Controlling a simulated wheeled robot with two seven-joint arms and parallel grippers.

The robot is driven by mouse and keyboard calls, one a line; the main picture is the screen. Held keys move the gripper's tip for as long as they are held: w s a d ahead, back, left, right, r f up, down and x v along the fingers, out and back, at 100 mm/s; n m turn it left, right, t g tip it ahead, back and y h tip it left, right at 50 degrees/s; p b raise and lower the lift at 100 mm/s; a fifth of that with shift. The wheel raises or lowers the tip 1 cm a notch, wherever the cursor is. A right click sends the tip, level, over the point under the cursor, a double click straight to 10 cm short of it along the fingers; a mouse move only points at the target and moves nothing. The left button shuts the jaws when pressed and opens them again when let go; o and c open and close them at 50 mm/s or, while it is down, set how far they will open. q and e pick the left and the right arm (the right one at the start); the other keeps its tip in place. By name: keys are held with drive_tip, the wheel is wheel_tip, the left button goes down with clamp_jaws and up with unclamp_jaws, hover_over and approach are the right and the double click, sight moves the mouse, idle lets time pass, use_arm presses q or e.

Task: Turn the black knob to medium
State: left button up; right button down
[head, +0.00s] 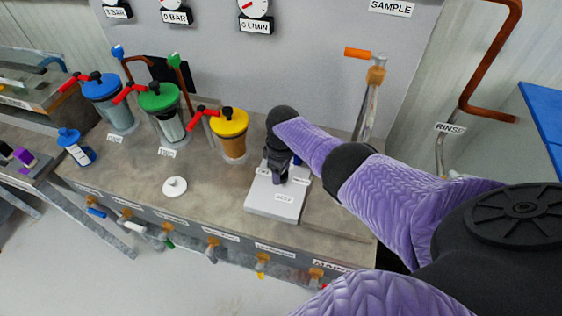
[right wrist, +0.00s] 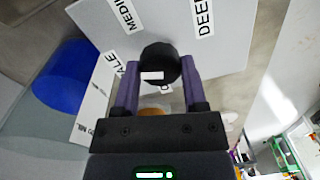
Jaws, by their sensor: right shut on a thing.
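The black knob (right wrist: 160,62) stands on a pale panel (right wrist: 105,28), between the fingers of my right gripper (right wrist: 160,78). The fingers are shut on its two sides. A white mark shows on the knob's lower edge in the right wrist view. Labels around it read "MEDI…" at upper left, "DEEP" at upper right and "…ALE" at left; another below is mostly hidden. In the head view the panel (head: 272,205) lies on the bench, and my right gripper (head: 277,172) points down onto it, hiding the knob. My left gripper is not in view.
Canisters with blue (head: 100,87), green (head: 160,99) and yellow (head: 229,123) lids stand left of the panel. A white disc (head: 175,187) lies on the bench. Several valves line the bench's front. A tap with an orange handle (head: 358,53) stands behind my right arm.

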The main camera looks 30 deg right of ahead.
drive_tip(key=m, duration=0.3)
drive_tip(key=shift+m+p, duration=0.3)
drive_tip(key=shift+p, duration=0.05)
drive_tip(key=m, duration=0.3)
drive_tip(key=shift+m+p, duration=0.3)
drive_tip(key=shift+m, duration=1.9)
drive_tip(key=shift+p, duration=0.3)
drive_tip(key=shift+c, duration=1.1)
unclamp_jaws()
drive_tip(key=shift+o, duration=0.4)
